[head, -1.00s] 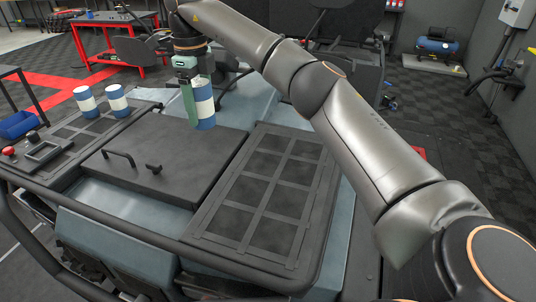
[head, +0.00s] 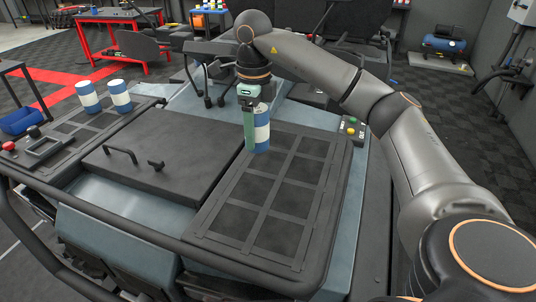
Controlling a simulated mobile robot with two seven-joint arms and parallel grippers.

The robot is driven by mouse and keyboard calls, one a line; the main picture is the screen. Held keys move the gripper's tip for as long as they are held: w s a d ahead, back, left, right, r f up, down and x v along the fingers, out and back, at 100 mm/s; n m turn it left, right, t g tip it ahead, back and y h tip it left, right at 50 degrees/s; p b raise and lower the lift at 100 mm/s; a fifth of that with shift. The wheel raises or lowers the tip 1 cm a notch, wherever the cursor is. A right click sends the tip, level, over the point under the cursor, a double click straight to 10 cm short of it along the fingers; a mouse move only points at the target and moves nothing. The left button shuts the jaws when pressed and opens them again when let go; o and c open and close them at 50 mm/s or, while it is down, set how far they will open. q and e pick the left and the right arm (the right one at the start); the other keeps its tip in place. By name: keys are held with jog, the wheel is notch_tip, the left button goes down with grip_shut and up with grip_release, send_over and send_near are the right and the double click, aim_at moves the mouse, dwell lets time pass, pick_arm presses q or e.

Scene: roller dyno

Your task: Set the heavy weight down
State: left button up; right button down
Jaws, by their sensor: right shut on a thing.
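My right gripper (head: 248,125) points down and is shut on a blue and white cylinder weight (head: 262,134). The gripper's green finger covers the weight's left side. The held weight is upright at the far left part of the right gridded tray (head: 231,222). I cannot tell whether its base touches the tray. Two similar blue and white cylinders, one (head: 88,97) and another (head: 120,96), stand on the left gridded tray (head: 62,127). My left gripper is not in view.
A dark flat lid with a handle (head: 121,153) lies between the two trays. A box with green and yellow buttons (head: 352,129) stands right of the right tray. Red and dark knobs (head: 8,146) sit at the left. The right tray's near cells are clear.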

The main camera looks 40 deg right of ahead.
aim_at(268, 110)
jog(key=s+f, duration=0.1)
jog(key=s+d+f, duration=0.1)
jog(key=shift+d+f, duration=0.15)
jog(key=shift+f, duration=0.2)
jog(key=shift+d+f, duration=0.1)
jog(key=shift+f, duration=1.55)
jog(key=shift+c, duration=0.2)
grip_release()
jog(key=shift+f, duration=0.15)
notch_tip(268, 110, up, 12)
jog(key=shift+r+p, duration=0.15)
jog(key=shift+p, duration=0.95)
